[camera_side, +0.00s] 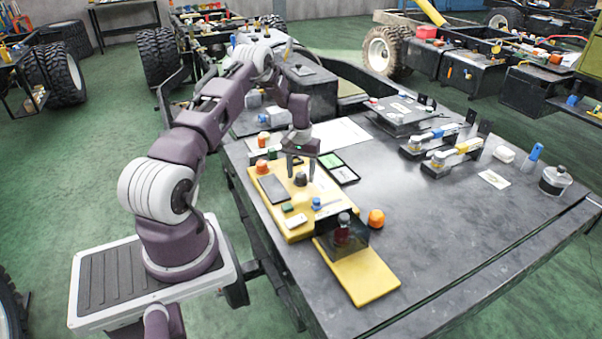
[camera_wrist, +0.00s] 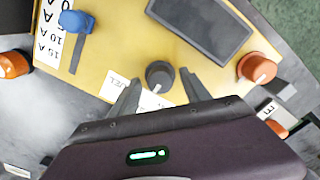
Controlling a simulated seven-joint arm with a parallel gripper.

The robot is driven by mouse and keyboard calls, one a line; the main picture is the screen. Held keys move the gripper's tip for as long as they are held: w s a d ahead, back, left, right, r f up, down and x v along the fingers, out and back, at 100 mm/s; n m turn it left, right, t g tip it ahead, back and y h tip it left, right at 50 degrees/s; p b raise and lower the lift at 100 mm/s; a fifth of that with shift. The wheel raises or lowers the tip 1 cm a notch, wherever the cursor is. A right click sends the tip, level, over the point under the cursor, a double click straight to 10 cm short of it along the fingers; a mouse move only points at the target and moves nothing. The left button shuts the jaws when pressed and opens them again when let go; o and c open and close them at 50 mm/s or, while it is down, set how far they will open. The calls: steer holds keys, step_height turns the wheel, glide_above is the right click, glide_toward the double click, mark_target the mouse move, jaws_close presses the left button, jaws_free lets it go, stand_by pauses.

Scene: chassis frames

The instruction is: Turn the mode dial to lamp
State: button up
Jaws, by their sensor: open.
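A yellow panel (camera_side: 297,232) lies on the dark workbench. A black round dial (camera_wrist: 159,75) with a pale pointer mark stands on it; it also shows in the side view (camera_side: 299,179). I cannot read "lamp" or "mode" anywhere. My gripper (camera_wrist: 160,79) is open and empty, pointing down, with one finger on each side of the black dial, apparently not touching it. In the side view my gripper (camera_side: 301,175) is over the panel's far part.
On the panel are an orange knob (camera_wrist: 260,67), a dark flat screen (camera_wrist: 200,27) and a blue knob (camera_wrist: 76,21) beside an amp scale (camera_wrist: 48,32). An orange dome (camera_side: 376,218) stands near the panel. The bench's middle right (camera_side: 480,225) is clear.

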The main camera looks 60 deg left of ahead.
mark_target(301, 174)
step_height(301, 174, up, 7)
steer(key=shift+r, duration=0.1)
stand_by(0.3)
steer(key=d+r+m+t+y, duration=0.1)
steer(key=d+r+m, duration=0.1)
steer(key=d+r, duration=0.8)
steer(key=d+r+m+t, duration=0.1)
steer(key=d+r+m, duration=0.1)
steer(key=d+r, duration=0.85)
steer(key=s+d+r+m+t, duration=0.2)
steer(key=s+d+r+m, duration=0.1)
steer(key=s+d+r, duration=0.95)
steer(key=s+d+f+m, duration=0.1)
steer(key=s+d+f, duration=0.1)
steer(key=s, duration=0.4)
steer(key=s+d+f+m+t+h, duration=0.1)
steer(key=s+d+f, duration=0.1)
steer(key=s, duration=0.3)
steer(key=shift+s+d+t, duration=0.3)
steer(key=shift+s+d, duration=0.05)
